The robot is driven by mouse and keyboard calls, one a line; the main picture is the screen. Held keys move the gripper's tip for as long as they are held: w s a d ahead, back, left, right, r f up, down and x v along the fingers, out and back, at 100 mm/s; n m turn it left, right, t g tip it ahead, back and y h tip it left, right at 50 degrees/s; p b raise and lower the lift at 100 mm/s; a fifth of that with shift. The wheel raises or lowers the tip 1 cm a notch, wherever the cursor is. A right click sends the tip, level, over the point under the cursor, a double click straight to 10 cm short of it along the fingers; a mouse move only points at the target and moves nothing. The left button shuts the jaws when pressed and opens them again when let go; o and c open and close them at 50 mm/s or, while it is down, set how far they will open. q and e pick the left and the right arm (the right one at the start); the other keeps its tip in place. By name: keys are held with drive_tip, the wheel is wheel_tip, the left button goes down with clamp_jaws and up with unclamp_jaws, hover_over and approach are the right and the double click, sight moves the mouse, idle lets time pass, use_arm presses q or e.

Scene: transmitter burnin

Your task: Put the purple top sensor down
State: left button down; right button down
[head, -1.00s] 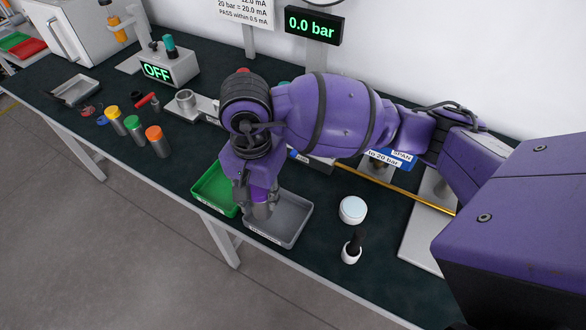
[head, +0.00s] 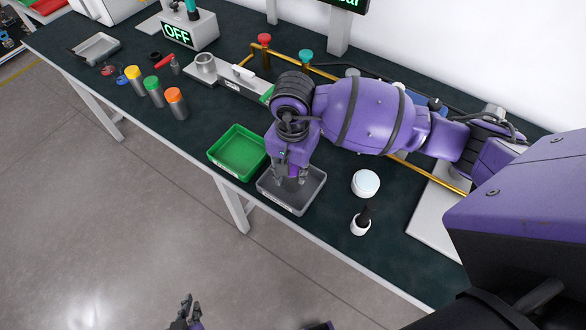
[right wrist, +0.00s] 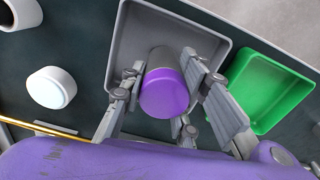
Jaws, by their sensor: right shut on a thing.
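The purple top sensor (right wrist: 165,92) is a metal cylinder with a purple cap, seen from above in the right wrist view. My right gripper (head: 291,182) is shut on it, with fingers on both sides of the cap. Gripper and sensor are inside the outline of the grey tray (head: 312,195). I cannot tell whether the sensor's lower end touches the tray floor. In the head view my gripper mostly hides the sensor. My left gripper (head: 187,306) is small at the bottom edge, over the floor, with its fingers apart and nothing between them.
A green tray (head: 238,152) adjoins the grey one on the left. A white round jar (head: 365,183) and a small white pot with a black top (head: 361,222) stand to the right. Yellow, green and orange capped sensors (head: 176,103) stand further left. A metal fixture (head: 205,67) stands behind.

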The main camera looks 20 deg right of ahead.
drive_tip(key=shift+f, duration=0.1)
drive_tip(key=c, duration=1.3)
unclamp_jaws()
drive_tip(key=shift+c, duration=0.2)
wheel_tip(320, 180, up, 12)
drive_tip(key=shift+r, duration=0.2)
